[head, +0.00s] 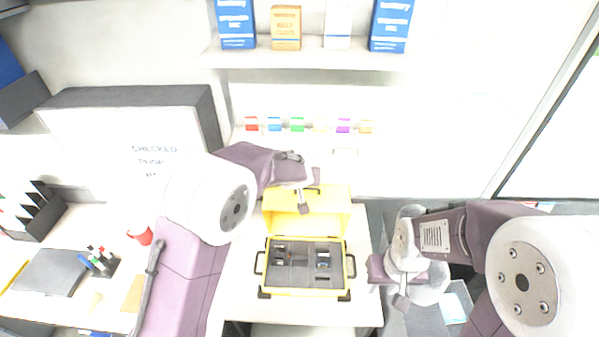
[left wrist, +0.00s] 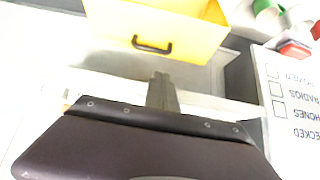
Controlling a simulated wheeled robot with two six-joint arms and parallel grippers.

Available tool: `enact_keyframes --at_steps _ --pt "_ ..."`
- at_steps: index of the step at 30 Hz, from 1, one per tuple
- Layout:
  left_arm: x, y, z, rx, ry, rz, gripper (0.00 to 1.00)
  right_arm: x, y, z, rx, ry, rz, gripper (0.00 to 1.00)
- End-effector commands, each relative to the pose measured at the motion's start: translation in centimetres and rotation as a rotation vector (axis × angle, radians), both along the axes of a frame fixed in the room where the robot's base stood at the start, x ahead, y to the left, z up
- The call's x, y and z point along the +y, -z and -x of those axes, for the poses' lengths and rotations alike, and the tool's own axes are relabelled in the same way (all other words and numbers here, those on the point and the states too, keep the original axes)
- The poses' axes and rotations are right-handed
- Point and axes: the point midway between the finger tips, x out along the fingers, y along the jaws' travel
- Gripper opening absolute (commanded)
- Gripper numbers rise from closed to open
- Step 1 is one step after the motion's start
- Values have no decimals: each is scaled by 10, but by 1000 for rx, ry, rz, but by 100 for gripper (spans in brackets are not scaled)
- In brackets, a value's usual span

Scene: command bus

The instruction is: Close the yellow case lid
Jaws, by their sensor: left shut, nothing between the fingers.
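The yellow case (head: 252,283) stands on the white counter with its lid (head: 335,222) open and raised at the back. Its grey foam inside holds several small dark items. My left gripper (head: 303,208) is shut and empty, in front of the lid in the head view; contact cannot be told. In the left wrist view, the shut fingers (left wrist: 162,92) point toward a yellow face (left wrist: 195,28) with a black handle, with a gap visible between them in the picture. My right gripper (head: 401,302) appears shut and empty, right of the case and apart from it.
A white box marked "CHECKED" (head: 120,135) stands at the left. Pen holder (head: 100,262), red cup (head: 141,236) and dark folder (head: 48,272) lie on the left counter. Several coloured rolls (head: 297,125) line the back, below a shelf (head: 310,56) of boxes.

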Motion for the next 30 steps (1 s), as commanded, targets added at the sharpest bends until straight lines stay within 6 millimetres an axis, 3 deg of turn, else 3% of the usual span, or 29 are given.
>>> enact_keyframes --at_steps 5,19,30 --pt "1 11 -8 3 -1 -1 0 0 -1 0 1 0 0 34" --pt "1 70 -60 4 -1 -2 0 0 -28 0 0 0 0 34" --pt "1 78 -66 2 -1 0 0 0 -29 0 0 0 0 34"
